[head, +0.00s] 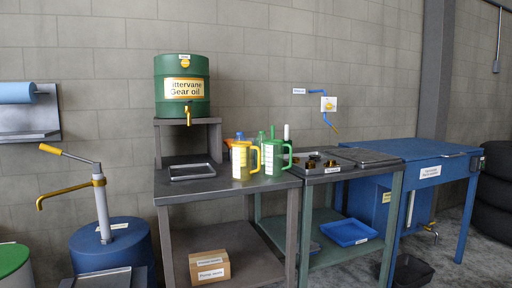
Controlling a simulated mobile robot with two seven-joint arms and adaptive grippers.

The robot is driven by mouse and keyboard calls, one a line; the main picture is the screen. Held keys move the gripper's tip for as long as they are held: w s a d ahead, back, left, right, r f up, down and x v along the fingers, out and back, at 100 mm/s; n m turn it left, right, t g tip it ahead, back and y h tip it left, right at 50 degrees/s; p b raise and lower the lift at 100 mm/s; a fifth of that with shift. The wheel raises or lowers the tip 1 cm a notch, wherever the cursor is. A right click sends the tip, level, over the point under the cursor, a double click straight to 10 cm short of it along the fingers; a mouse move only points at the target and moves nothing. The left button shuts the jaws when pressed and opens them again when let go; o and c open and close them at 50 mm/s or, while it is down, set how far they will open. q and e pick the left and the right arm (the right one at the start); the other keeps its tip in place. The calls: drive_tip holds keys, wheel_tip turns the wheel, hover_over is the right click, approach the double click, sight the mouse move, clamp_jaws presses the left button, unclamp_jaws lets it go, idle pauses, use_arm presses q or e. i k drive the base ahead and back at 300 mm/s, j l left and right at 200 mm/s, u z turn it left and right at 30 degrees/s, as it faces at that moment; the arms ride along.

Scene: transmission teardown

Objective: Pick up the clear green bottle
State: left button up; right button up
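A clear green bottle (261,138) appears to stand at the back of the dark metal bench (205,186). Only its upper part shows; the yellow jug (241,162) and the green jug (273,158) in front hide the rest. The two jugs stand side by side near the bench's right end. A blue-topped item (239,136) shows behind the yellow jug. Neither of my grippers is in view.
A green gear oil drum (182,87) sits on a raised stand, with a shallow tray (192,171) below it. A cardboard box (209,267) is on the lower shelf. A blue drum with a pump (110,246) stands left. A blue table (400,150) stands right.

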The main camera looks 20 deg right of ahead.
sight(258, 142)
drive_tip(key=i+l+u, duration=0.25)
drive_tip(key=i+l, duration=0.45)
drive_tip(key=l, duration=0.1)
